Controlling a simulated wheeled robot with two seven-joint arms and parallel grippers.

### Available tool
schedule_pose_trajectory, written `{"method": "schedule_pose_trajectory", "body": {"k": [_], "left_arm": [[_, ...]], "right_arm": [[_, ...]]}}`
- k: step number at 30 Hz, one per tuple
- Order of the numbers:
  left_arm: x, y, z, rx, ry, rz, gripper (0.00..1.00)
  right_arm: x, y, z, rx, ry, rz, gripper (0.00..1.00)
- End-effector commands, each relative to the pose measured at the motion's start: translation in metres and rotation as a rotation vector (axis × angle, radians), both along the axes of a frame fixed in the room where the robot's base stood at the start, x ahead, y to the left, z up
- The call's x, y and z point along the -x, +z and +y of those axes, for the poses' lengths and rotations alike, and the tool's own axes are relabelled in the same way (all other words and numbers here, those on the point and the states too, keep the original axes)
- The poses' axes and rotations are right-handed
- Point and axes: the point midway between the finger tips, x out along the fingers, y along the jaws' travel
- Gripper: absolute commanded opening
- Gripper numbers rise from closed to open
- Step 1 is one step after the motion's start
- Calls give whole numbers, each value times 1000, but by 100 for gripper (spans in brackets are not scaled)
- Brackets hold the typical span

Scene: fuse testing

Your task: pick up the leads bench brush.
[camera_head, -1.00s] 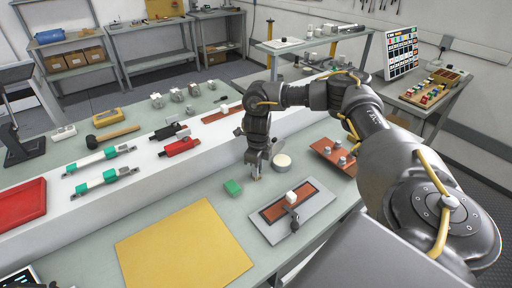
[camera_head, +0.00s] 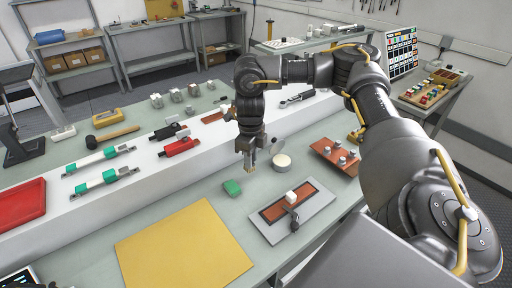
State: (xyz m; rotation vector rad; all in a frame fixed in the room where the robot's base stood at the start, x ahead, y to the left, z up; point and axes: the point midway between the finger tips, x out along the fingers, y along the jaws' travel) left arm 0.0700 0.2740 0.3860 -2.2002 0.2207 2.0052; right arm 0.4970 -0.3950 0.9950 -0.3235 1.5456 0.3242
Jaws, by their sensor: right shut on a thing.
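My right gripper (camera_head: 248,165) hangs above the pale green bench, between the white raised shelf and a grey plate. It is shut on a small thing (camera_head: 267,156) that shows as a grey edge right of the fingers. The fingers hide most of it, so I cannot tell whether it is the bench brush. A green block (camera_head: 232,187) lies on the bench, just below and left of the fingertips. No brush can be clearly made out elsewhere. My left gripper is out of view.
A round cream disc (camera_head: 282,161) lies right of the gripper. Nearby are the grey plate (camera_head: 318,211) with a brown board and a brown board with silver knobs (camera_head: 334,155). A yellow mat (camera_head: 184,249) lies in front. A dark tool (camera_head: 298,98) lies on the white shelf.

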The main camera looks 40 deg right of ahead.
Motion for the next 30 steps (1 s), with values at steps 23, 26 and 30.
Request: {"method": "schedule_pose_trajectory", "body": {"k": [23,26,30], "left_arm": [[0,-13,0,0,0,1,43],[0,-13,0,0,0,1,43],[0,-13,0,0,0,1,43]], "right_arm": [[37,42,84,0,-1,1,0],[37,42,84,0,-1,1,0],[37,42,84,0,-1,1,0]]}}
